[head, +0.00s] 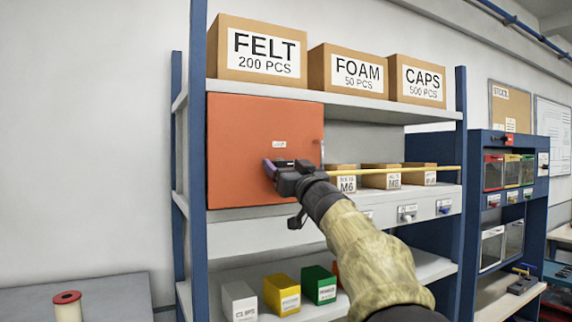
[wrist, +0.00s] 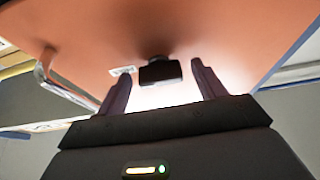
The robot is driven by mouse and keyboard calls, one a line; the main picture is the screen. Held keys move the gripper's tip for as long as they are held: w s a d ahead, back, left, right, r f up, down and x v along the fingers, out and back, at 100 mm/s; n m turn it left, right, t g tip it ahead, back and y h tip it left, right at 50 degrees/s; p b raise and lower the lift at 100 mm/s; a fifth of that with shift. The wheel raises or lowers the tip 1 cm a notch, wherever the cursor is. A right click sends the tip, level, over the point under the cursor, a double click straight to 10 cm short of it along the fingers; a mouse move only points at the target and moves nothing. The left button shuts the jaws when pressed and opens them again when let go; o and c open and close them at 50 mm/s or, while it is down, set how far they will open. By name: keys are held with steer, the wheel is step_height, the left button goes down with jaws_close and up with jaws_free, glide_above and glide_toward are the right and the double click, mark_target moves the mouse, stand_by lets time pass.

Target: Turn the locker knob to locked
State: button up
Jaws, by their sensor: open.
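The orange locker door (head: 240,150) is closed on the middle level of a blue-framed shelf. In the wrist view the door (wrist: 200,30) fills the top, with a black knob (wrist: 160,72) near the middle. A small white label (wrist: 122,71) sits beside the knob; its text is too small to read there. My gripper (head: 268,165) is at the door in the head view and hides the knob. In the wrist view my gripper (wrist: 158,82) is open, with one finger on each side of the knob and visible gaps between. I cannot tell the knob's setting.
A metal door handle (wrist: 50,75) stands out at the left in the wrist view. A yellow rail (head: 430,168) and cartons (head: 382,177) lie right of the locker. Large boxes (head: 258,52) stand above, and coloured bins (head: 282,294) below.

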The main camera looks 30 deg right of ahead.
steer(key=c, duration=1)
